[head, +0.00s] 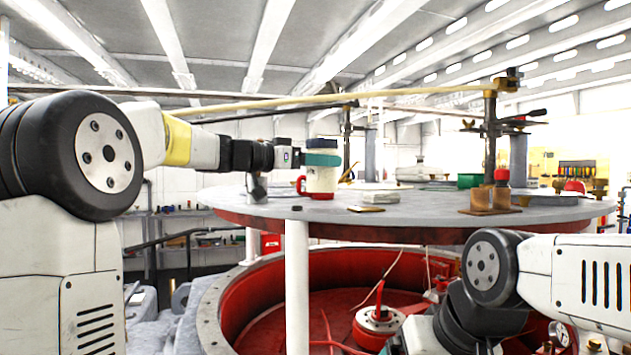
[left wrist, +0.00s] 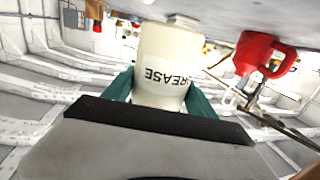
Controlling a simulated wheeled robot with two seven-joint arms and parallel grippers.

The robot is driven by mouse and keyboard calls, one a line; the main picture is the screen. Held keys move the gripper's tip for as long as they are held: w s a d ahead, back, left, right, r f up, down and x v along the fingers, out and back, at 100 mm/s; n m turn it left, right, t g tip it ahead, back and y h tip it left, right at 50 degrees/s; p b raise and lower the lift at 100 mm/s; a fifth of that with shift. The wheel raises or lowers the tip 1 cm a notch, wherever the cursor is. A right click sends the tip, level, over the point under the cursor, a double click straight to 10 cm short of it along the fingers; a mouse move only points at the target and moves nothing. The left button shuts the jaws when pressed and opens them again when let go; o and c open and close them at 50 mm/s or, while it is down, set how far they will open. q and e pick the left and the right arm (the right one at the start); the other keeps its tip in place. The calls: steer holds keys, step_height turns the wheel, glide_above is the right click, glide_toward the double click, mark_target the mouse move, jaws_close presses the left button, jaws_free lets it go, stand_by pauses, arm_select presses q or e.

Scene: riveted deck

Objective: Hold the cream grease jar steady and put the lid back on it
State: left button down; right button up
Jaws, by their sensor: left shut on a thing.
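In the left wrist view the jar (left wrist: 168,60) shows upside down with dark lettering, between the fingers (left wrist: 160,92). A slate-blue band (head: 323,143) shows at the jar's top in the head view; I cannot tell whether it is the lid seated on the jar. I cannot tell if the jar's base touches the table. My right gripper is out of view; only right arm links show.
A red mug (left wrist: 262,55) is close beside the jar. A red-walled pit (head: 250,290) lies below. Bare tabletop shows around the pad.

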arm_select(q)
steer(key=w, duration=0.2)
steer(key=w+a, duration=0.1)
steer(key=w, duration=0.1)
steer(key=shift+w+f, duration=0.15)
steer(key=shift+w, duration=0.1)
steer(key=shift+w+a+f, duration=0.1)
steer(key=shift+w+f, duration=0.15)
steer(key=shift+f, duration=0.35)
steer(key=shift+w+f, duration=0.2)
steer(key=shift+f, duration=1)
steer(key=shift+f, duration=0.15)
steer(key=shift+c, duration=1.3)
jaws_free()
